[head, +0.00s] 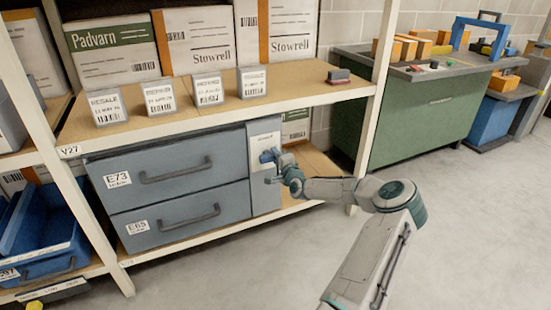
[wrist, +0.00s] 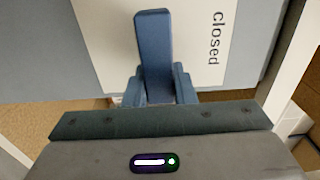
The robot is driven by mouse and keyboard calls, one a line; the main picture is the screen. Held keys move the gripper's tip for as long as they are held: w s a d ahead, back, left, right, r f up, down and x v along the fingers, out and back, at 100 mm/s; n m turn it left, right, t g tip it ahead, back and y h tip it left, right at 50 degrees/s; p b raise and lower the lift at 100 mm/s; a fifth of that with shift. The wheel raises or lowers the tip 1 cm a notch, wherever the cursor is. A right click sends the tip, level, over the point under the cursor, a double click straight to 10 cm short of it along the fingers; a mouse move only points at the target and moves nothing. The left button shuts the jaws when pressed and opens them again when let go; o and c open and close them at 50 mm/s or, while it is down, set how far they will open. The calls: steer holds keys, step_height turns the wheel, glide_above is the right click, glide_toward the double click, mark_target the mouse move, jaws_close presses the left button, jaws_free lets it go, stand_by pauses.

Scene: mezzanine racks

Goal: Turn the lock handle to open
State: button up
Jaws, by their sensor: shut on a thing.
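The lock handle (wrist: 153,52) is a blue lever on a light panel beside the grey-blue drawers. In the wrist view it runs up the picture from between my gripper's fingers, next to the printed word "closed" (wrist: 216,40). In the head view the handle (head: 267,156) is small and partly hidden by my gripper (head: 272,168). My gripper is shut on the lock handle, with a finger on each side of its lower part in the wrist view (wrist: 158,88). The handle's pivot is hidden.
Two drawers, E73 (head: 180,184) and E65 (head: 190,229), sit left of the lock panel, both closed. The shelf above (head: 200,112) holds boxes and label cards. A rack post (head: 376,90) stands right of my gripper. Open floor (head: 460,220) lies to the right.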

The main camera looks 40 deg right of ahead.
stand_by(0.5)
steer(key=o, duration=1)
steer(key=p+v, duration=0.3)
steer(key=v, duration=1)
steer(key=shift+s+a, duration=0.15)
steer(key=shift+s, duration=0.2)
